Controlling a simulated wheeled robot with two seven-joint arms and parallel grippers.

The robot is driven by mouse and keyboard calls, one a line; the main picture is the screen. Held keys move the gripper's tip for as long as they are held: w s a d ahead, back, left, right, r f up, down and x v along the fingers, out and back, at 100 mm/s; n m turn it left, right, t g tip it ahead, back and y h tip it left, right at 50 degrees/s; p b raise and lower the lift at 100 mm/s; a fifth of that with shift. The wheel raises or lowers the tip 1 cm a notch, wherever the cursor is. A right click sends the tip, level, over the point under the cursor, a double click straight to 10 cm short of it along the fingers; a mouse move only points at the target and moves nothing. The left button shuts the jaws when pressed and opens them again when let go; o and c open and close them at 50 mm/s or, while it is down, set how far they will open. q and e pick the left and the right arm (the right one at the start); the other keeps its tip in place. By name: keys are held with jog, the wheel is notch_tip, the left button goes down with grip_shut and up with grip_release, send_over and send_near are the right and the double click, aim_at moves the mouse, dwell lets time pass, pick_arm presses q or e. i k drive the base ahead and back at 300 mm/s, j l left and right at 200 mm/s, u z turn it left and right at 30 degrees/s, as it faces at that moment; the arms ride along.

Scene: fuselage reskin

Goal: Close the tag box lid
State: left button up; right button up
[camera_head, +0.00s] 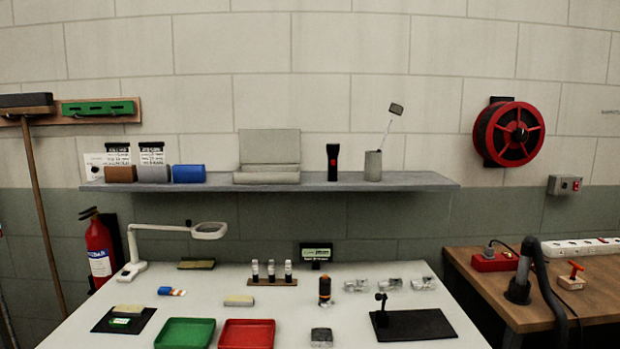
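A pale grey box (267,177) sits on the wall shelf, near its middle. Its flat lid (269,146) stands open, upright along the back edge. It is the only lidded box I can make out, and I see no label on it. The inside of the box is mostly hidden by its front wall. Neither of my grippers shows in the head view.
Below, the white table (215,285) carries trays, a magnifier lamp (165,229) and small parts.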

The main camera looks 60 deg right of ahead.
aim_at(257, 145)
jog(key=z, duration=1.65)
jog(key=u, duration=0.35)
